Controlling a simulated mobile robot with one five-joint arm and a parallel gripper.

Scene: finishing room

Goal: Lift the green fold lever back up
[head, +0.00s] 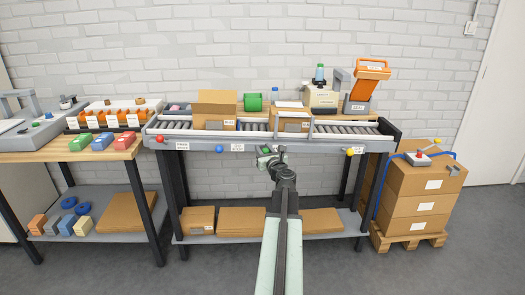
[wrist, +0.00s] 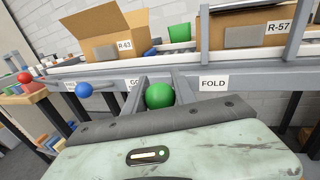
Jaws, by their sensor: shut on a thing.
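The green fold lever's round knob (wrist: 159,95) shows in the wrist view, just left of the FOLD label (wrist: 214,83) on the conveyor's front rail. My gripper (wrist: 160,80) is shut on this knob, with one grey finger on each side of it. In the head view my gripper (head: 270,156) is at the front rail, near its middle. The lever's shaft is hidden behind my gripper, so I cannot tell its angle.
A blue knob (head: 219,149) and a red knob (head: 160,139) sit left along the rail, a yellow knob (head: 349,151) right. An open carton (head: 214,107) and another carton (head: 291,124) stand on the conveyor (head: 340,129). Stacked boxes (head: 413,205) stand at the right.

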